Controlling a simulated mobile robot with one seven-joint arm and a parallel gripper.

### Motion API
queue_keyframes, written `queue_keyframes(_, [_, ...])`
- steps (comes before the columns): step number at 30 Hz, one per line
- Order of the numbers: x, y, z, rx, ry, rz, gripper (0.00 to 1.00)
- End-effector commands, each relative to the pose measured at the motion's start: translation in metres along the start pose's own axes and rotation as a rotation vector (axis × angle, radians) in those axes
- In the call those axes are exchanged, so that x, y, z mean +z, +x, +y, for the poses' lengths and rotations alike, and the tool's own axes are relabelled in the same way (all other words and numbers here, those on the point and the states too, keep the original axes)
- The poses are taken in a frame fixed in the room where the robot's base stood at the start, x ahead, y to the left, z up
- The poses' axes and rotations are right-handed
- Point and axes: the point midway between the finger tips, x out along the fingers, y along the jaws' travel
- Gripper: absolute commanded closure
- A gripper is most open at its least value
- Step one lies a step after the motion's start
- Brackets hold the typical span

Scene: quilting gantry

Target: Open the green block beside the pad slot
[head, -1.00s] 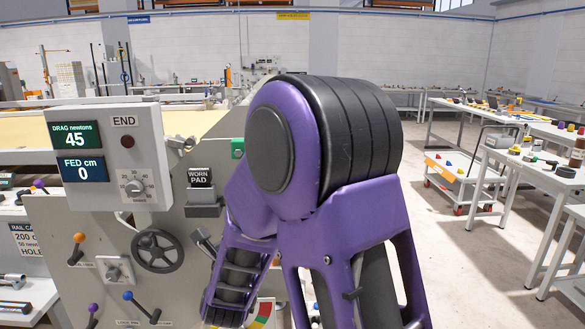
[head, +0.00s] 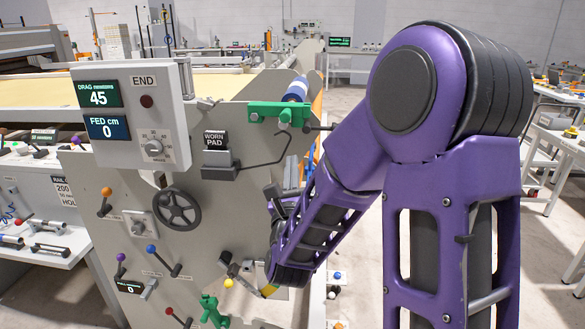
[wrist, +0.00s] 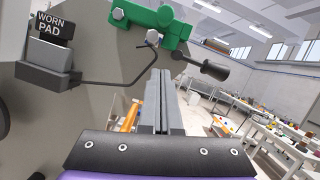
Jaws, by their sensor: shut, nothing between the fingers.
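The green block (head: 280,112) is a long bar on the upper right of the grey side plate in the head view. It also shows at the top of the wrist view (wrist: 150,22), with a bolt head below it. The worn pad slot, a dark grey holder (head: 220,165) under a "WORN PAD" sign, is to its lower left. My gripper (wrist: 162,75) is shut and empty in the wrist view. Its fingers point up toward the block and appear just below it; I cannot tell whether they touch anything. Whether the block is open cannot be told.
A dark bent rod (head: 265,160) runs from the pad slot toward the block. A black-handled lever (wrist: 205,66) sticks out right of the block. A handwheel (head: 177,208) and several ball-knobbed levers are lower on the plate. Open floor and work tables lie to the right.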

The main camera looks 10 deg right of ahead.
Motion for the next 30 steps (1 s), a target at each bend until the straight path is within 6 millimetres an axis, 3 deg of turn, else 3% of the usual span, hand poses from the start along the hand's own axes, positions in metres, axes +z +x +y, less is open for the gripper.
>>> queue_keyframes(8, [0.001, 0.061, -0.001, -0.002, -0.001, 0.0, 1.0])
queue_keyframes(9, [0.013, 0.061, -0.001, 0.0, -0.001, -0.004, 1.0])
queue_keyframes(15, [0.034, 0.065, -0.001, 0.0, -0.001, -0.001, 1.0])
queue_keyframes(30, [0.039, 0.066, 0.0, 0.0, -0.002, 0.001, 1.0])
